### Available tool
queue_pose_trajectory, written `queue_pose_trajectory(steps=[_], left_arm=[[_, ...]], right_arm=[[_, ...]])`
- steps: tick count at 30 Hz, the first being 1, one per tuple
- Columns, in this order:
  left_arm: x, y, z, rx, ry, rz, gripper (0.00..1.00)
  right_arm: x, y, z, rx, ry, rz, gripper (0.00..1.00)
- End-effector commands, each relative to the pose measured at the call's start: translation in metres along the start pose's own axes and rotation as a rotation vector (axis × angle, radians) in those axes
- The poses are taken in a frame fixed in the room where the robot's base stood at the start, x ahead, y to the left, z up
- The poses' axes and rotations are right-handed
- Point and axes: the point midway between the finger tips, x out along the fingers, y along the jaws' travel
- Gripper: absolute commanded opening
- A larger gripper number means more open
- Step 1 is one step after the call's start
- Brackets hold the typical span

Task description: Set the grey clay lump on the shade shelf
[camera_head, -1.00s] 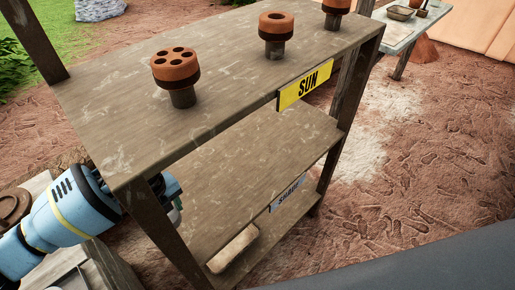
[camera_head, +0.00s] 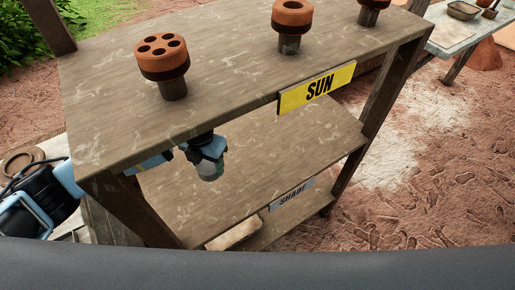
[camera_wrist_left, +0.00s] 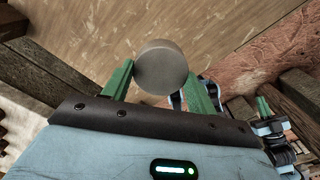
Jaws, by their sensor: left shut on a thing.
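The grey clay lump (camera_wrist_left: 161,67) is a round, smooth grey piece between the green fingertips of my left gripper (camera_wrist_left: 160,85) in the left wrist view. In the head view my left gripper (camera_head: 209,168) is under the top board, above the shade shelf (camera_head: 262,160), and the lump is hard to make out there. The shade shelf is the bare middle board, with a SHADE label (camera_head: 291,197) at its front edge. What seems to be my right gripper (camera_wrist_left: 268,122) shows at the right of the left wrist view, its jaw state unclear.
The top board (camera_head: 235,75) has a yellow SUN label (camera_head: 317,88) and carries brown pieces, one with holes (camera_head: 162,58). A pale block (camera_head: 235,234) lies on the lowest board. Posts (camera_head: 125,208) stand at the corners. A side table (camera_head: 455,35) stands back right.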

Motion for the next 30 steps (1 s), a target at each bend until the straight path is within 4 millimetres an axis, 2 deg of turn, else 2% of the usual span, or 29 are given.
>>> queue_pose_trajectory(steps=[5,12,15,24,30], left_arm=[[0.005,0.0,0.0,-0.002,0.001,0.0,0.25],[0.046,0.0,-0.001,-0.003,0.003,0.0,0.25],[0.057,0.0,0.0,-0.003,0.001,0.0,0.25],[0.066,0.0,0.0,-0.003,-0.001,0.0,0.25],[0.091,0.0,-0.001,-0.005,0.002,-0.001,0.25]], right_arm=[[0.0,0.0,0.0,-0.001,0.0,0.0,0.0],[0.0,0.0,0.003,0.0,-0.005,-0.001,0.0],[0.001,-0.001,0.004,0.0,-0.007,-0.001,0.0],[0.001,-0.001,0.004,0.0,-0.007,-0.001,0.0],[0.001,-0.001,0.008,0.001,-0.013,-0.002,0.0]])
